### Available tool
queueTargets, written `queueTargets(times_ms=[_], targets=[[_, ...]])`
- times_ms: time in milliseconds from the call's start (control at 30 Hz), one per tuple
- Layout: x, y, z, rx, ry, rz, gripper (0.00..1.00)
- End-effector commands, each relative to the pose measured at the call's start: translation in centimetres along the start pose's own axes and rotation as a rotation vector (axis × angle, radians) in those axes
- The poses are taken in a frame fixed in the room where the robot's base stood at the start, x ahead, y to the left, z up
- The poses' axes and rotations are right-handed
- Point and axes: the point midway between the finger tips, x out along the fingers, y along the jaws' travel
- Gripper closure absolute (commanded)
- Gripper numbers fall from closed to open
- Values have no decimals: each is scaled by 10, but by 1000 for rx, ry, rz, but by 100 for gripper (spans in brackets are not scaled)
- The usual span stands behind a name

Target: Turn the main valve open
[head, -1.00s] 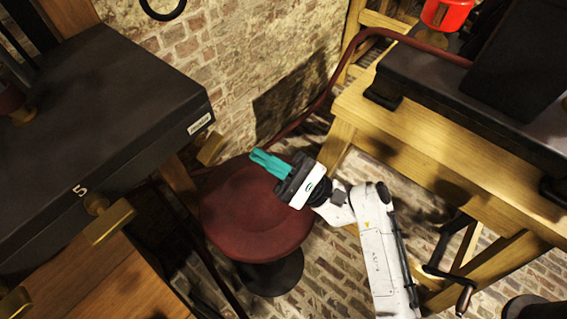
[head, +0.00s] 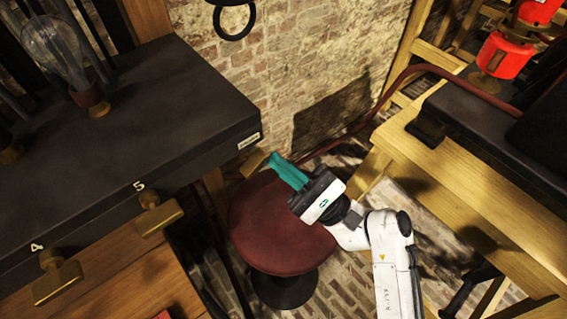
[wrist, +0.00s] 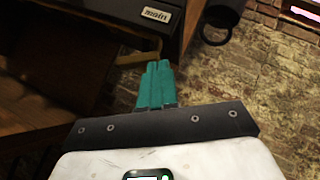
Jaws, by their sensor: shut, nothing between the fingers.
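The main valve is a brass lever handle (head: 253,163) at the right corner of the black cabinet, just below a small label (head: 248,141). In the wrist view that label (wrist: 155,17) reads "main", and the brass handle (wrist: 135,58) shows partly below it. My gripper (head: 276,160) has its teal fingers shut with nothing between them. In the head view its tips appear just right of the handle; contact cannot be told. In the wrist view the gripper (wrist: 158,68) points up toward the handle's right end.
The black cabinet (head: 130,110) carries more brass handles marked 5 (head: 160,213) and 4 (head: 56,280). A round red stool (head: 275,230) stands beneath my gripper. A wooden bench (head: 470,180) is at right. A black ring (head: 234,20) hangs on the brick wall.

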Motion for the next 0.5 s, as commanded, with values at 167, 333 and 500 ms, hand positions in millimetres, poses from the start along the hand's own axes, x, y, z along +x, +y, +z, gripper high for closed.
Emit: queueTargets(times_ms=[167, 333, 500], targets=[[1, -2, 1, -30, 0, 28, 100], [1, -2, 1, -45, -1, 45, 100], [2, -3, 2, -64, -1, 64, 100]])
